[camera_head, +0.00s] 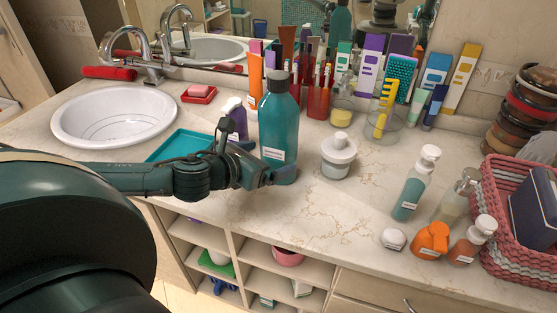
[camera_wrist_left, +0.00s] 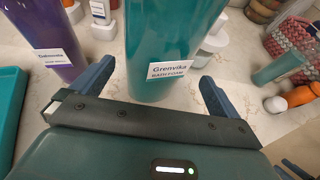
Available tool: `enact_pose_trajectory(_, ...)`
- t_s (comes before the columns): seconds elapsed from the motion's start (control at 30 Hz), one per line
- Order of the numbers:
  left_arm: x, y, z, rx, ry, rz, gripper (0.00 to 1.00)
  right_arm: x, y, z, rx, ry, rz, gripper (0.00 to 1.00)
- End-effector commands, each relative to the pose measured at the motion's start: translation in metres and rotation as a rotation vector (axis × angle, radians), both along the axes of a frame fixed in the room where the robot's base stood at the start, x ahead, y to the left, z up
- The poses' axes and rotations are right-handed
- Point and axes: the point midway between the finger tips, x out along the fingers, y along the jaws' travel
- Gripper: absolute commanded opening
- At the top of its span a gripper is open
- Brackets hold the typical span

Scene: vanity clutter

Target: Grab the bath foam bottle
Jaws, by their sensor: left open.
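The bath foam bottle (camera_head: 279,125) is a tall teal bottle with a dark cap, standing upright on the counter. In the left wrist view the bottle (camera_wrist_left: 165,40) carries a white label reading "Grenvika BATH FOAM". My left gripper (camera_head: 268,172) is at the lower front of the bottle. In the left wrist view my left gripper (camera_wrist_left: 145,90) is open, with one blue finger on each side of the bottle's lower part. I cannot tell whether either finger touches it.
A purple bottle (camera_head: 236,118) stands close left of the bath foam, behind a teal tray (camera_head: 178,146). A white jar (camera_head: 338,157) stands to the right. Small bottles, including a teal pump bottle (camera_head: 413,186), and a pink basket (camera_head: 500,255) are further right. The front middle counter is clear.

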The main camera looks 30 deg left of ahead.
Motion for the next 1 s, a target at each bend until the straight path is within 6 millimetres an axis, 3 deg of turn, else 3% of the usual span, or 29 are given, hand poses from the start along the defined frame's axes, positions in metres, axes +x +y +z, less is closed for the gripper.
enact_pose_trajectory(0.4, 0.043, -0.003, -0.015, -0.003, -0.002, 0.002, 1.0, -0.006, -0.001, 0.002, -0.012, 0.024, 0.004, 0.42)
enact_pose_trajectory(0.7, 0.048, -0.004, -0.019, 0.0, 0.001, -0.001, 1.0, -0.005, -0.003, -0.002, -0.02, 0.027, 0.009, 0.42)
enact_pose_trajectory(1.0, 0.048, -0.004, -0.019, 0.0, 0.001, -0.001, 0.77, -0.003, -0.002, 0.001, -0.018, 0.021, 0.011, 0.42)
